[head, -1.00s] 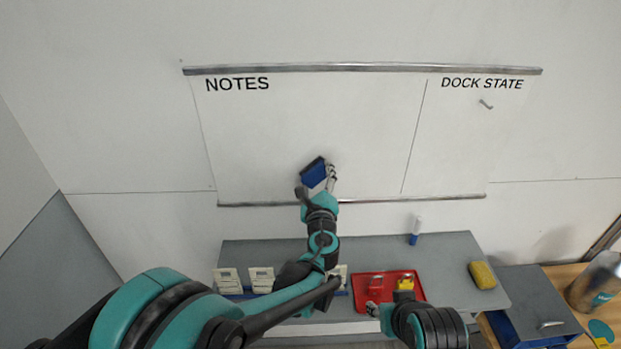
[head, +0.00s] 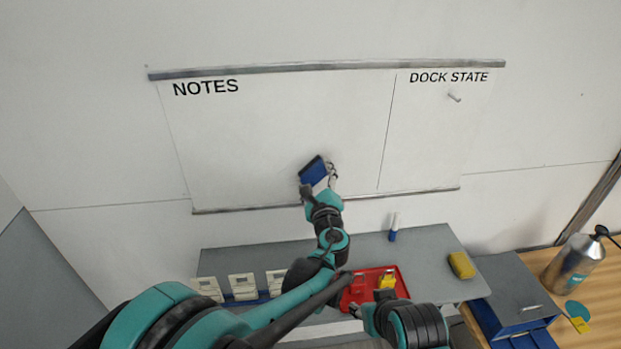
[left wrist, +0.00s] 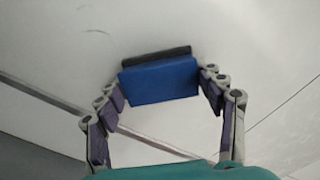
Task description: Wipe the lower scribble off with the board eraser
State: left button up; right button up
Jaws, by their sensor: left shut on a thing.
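My left gripper (head: 318,178) is shut on the board eraser (head: 312,169), a blue block with a dark pad. It holds it at the lower middle of the whiteboard (head: 260,130), under NOTES and left of the dividing line. The left wrist view shows the eraser (left wrist: 160,80) between both fingers, its dark pad toward the board; I cannot tell if it touches. A faint grey curved mark (left wrist: 95,31) shows on the board there, apart from the eraser. No clear scribble shows in the head view. My right gripper (head: 362,312) is low by the red tray, its jaws unclear.
Below the board, a grey shelf (head: 425,245) carries a red tray (head: 352,294) with a yellow item, a blue-and-white marker (head: 393,228), a yellow sponge (head: 461,265) and several white cards. A metal bottle (head: 573,262) stands on the wooden bench at right.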

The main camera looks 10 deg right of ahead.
aim_at(274, 171)
pick_arm(q)
jog(key=shift+a, duration=0.15)
jog(key=shift+a+b, duration=0.45)
jog(key=shift+a, duration=5)
jog(key=shift+s, duration=2.9)
jog(key=s, duration=0.3)
